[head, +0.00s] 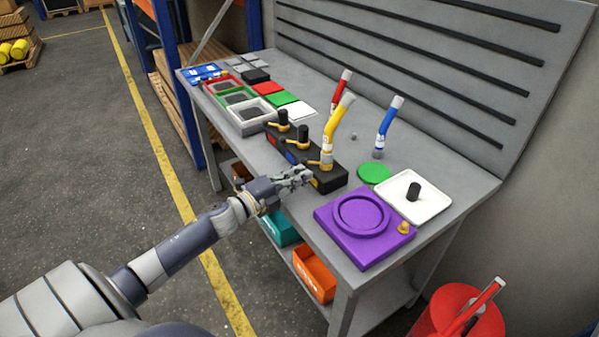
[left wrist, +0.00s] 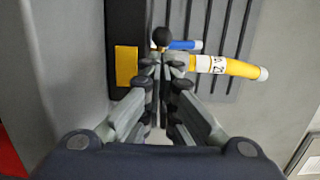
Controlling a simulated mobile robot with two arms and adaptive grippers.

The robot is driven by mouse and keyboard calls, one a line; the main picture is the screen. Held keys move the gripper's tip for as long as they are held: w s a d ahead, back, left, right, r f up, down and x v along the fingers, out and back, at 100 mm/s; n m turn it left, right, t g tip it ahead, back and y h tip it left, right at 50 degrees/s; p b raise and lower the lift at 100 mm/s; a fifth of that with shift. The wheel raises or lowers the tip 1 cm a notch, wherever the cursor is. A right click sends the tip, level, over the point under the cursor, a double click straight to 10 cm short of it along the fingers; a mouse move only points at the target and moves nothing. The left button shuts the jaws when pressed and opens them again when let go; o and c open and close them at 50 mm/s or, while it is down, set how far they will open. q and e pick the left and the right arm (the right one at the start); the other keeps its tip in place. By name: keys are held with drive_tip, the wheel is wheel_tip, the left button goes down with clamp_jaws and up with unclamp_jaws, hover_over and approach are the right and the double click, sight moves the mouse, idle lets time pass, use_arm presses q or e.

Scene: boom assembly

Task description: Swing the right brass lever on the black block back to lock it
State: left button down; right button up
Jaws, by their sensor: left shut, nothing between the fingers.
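The black block (head: 329,179) stands near the front edge of the bench, with coloured labels on its front face. A yellow boom piece (head: 333,126) rises from its right socket. Brass lever parts (head: 315,164) show at that socket's base, partly close to my gripper. My left gripper (head: 305,175) is shut and empty in front of the block's right end. In the left wrist view, its fingers (left wrist: 162,68) are together beside the yellow label (left wrist: 126,66) and the yellow boom (left wrist: 235,67). A dark round knob (left wrist: 162,36) with brass shows just past the fingertips. Contact with the lever cannot be told.
Black plugs (head: 303,136) with brass fittings stand in the block's other sockets. A purple plate (head: 383,246) and white tray (head: 435,201) lie to the right. Red (head: 338,97) and blue (head: 383,130) booms stand behind. Trays fill the bench's left part.

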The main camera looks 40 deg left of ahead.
use_arm(q)
drive_tip(key=shift+w+a, duration=0.15)
drive_tip(key=shift+w, duration=0.15)
drive_tip(key=shift+w+a, duration=0.65)
drive_tip(key=shift+s, duration=0.1)
